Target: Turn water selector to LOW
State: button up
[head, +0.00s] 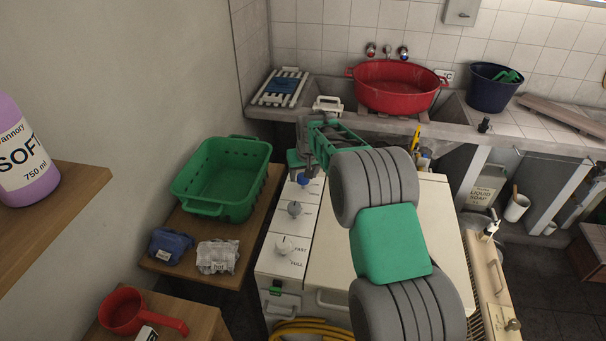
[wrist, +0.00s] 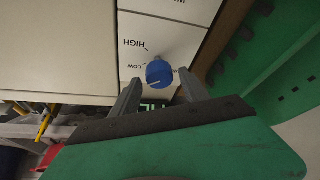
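The water selector is a blue knob (wrist: 159,73) on the white washer panel, with HIGH above and left of it and LOW close by on its left in the wrist view. A pale line shows near the knob's lower edge; I cannot tell for sure which mark it points to. In the head view the blue knob (head: 304,180) is at the panel's far end, partly hidden by my gripper. My gripper (wrist: 160,80) is open, one finger on each side of the knob. Gaps seem to show between fingers and knob; contact is unclear.
Two grey-white knobs, one (head: 294,208) in the middle and one (head: 284,246) near FULL, sit on the same panel. A green basket (head: 222,178) stands on a wooden table left of the washer. A concrete sink with a red tub (head: 396,88) is behind.

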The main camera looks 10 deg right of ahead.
jog(key=b+v, duration=0.1)
jog(key=v, duration=0.6)
jog(key=shift+s+r, duration=0.15)
jog(key=shift+r, duration=0.25)
jog(key=s+r, duration=0.3)
jog(key=s, duration=0.6)
jog(key=s+r, duration=0.3)
jog(key=s, duration=0.6)
jog(key=shift+g, duration=0.6)
jog(key=s+f, duration=0.1)
jog(key=s, duration=0.4)
jog(key=s+f, duration=0.2)
jog(key=s, duration=0.4)
jog(key=s+f, duration=0.1)
jog(key=s, duration=0.4)
jog(key=shift+s+a+f, duration=0.3)
jog(key=shift+s, duration=0.1)
